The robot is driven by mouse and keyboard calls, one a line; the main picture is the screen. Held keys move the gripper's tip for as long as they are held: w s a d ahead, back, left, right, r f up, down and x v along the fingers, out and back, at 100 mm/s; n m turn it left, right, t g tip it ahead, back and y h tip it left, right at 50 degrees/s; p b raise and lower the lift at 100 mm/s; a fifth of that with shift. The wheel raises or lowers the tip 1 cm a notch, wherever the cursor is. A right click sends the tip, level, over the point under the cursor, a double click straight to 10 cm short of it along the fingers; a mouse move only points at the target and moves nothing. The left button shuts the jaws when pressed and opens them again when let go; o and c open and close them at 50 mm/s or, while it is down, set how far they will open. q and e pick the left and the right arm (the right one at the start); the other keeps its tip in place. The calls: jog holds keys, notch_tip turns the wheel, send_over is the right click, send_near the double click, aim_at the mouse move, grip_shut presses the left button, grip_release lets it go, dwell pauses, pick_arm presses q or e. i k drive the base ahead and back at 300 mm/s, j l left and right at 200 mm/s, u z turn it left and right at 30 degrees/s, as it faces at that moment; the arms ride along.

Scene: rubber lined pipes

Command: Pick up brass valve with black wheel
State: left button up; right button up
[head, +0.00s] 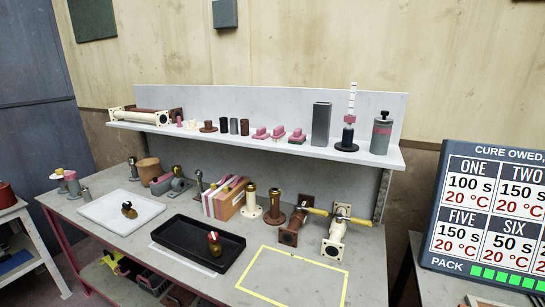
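A small brass valve with a black wheel (129,210) rests on the white tray (95,220) at the left of the bench. It is small in the picture, so its exact pose is hard to tell. A similar brass piece with a red top (214,243) stands in the black tray (185,240) to the right. Neither of my grippers shows in the head view, and nothing is seen holding the valve.
Behind the trays stand a striped box (222,197), flanged pipe pieces such as a cream one (252,203), and pipes with yellow handles (338,240). A yellow taped rectangle (292,279) encloses bare bench. A shelf (255,142) overhangs the back.

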aim_at(131, 213)
jog(key=u, duration=1.35)
jog(key=i+j, duration=0.75)
jog(key=i+z, duration=0.05)
